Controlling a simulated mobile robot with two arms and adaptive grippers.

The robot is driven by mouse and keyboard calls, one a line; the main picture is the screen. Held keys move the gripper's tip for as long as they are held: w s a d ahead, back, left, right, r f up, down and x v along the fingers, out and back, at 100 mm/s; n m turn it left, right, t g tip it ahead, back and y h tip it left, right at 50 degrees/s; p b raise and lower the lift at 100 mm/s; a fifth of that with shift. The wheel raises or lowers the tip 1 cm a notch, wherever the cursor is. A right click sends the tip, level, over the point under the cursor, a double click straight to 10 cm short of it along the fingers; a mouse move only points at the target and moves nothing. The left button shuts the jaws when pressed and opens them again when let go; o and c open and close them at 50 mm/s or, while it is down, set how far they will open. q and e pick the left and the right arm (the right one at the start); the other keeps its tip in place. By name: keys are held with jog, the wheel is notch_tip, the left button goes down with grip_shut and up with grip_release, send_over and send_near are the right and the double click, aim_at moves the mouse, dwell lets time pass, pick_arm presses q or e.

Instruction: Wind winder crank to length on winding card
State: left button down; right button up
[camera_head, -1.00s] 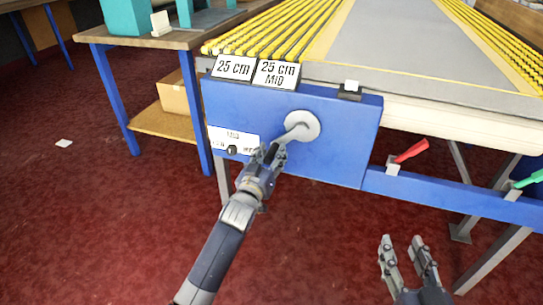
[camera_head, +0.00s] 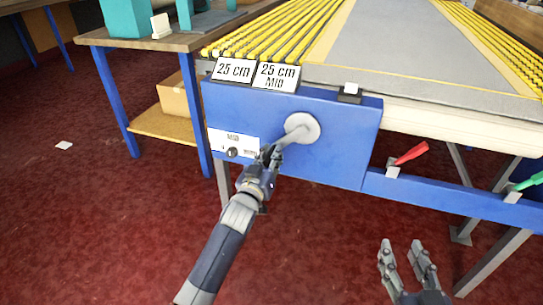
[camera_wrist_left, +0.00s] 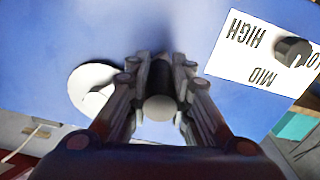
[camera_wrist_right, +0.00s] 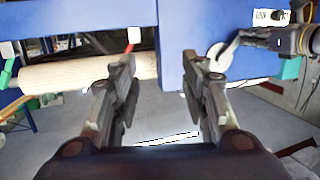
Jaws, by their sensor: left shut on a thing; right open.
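The winder crank has a pale grey round hub (camera_head: 302,127) on the front of a blue winder box (camera_head: 345,145). Its short arm slopes down to the left. My left gripper (camera_head: 268,155) is shut on the crank's handle. In the left wrist view the handle (camera_wrist_left: 159,107) shows as a dark cylinder with a pale end between the fingers, with the hub (camera_wrist_left: 92,90) beside it. My right gripper (camera_head: 401,246) is open and empty, low in front of the table.
A white plate (camera_head: 220,143) with a dark knob (camera_head: 232,152) is left of the crank; its marks include HIGH and MID. A red lever (camera_head: 411,153) and a green lever (camera_head: 530,180) are on the blue rail at right. Open red floor (camera_head: 110,230) lies at lower left.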

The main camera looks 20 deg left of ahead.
pick_arm(q)
jog(key=shift+a+r+m+p, duration=0.4)
jog(key=shift+m+p, duration=0.2)
jog(key=shift+p, duration=0.2)
pick_arm(e)
jog(key=s+d+f+g+h, duration=0.1)
jog(key=s+d+f+g, duration=0.1)
jog(key=s+f+g, duration=0.2)
notch_tip(320, 180, down, 4)
jog(key=shift+d+r+g, duration=0.15)
jog(key=shift+r+g, duration=0.1)
jog(key=shift+g, duration=0.05)
jog(key=shift+s, duration=0.1)
